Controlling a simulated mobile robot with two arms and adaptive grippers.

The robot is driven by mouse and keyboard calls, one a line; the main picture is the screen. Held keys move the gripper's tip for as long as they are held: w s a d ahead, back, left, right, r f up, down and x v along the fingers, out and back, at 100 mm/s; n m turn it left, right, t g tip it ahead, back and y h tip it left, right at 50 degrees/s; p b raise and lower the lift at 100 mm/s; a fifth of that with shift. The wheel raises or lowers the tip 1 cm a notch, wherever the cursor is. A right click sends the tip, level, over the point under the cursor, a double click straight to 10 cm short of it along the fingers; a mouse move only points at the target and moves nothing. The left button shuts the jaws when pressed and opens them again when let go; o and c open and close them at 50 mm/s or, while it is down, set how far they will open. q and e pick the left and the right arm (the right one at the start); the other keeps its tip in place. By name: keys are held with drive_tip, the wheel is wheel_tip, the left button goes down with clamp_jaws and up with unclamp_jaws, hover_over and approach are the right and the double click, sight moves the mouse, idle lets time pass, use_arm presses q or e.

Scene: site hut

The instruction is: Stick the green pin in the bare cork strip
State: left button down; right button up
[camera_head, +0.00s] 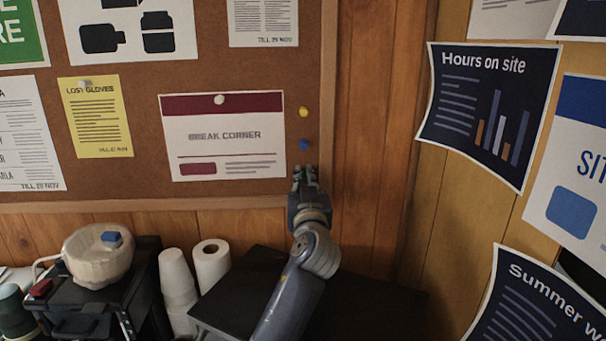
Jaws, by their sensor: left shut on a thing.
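The bare cork strip (303,80) runs between the break corner notice (225,150) and the wooden frame on the right of the board. A yellow pin (303,112) and, below it, a blue pin (304,145) stick in this strip. My left gripper (304,172) is in front of the strip's lower end, just below the blue pin. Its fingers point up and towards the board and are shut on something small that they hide. I cannot make out the green pin anywhere. My right gripper is not in view.
Other notices cover the cork board, among them a yellow lost gloves sheet (97,118). Below stand stacked white cups (177,280), a paper roll (211,262) and a dark box (235,300). Posters hang on the right wall.

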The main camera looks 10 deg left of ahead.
use_arm(q)
drive_tip(key=c, duration=1.6)
unclamp_jaws()
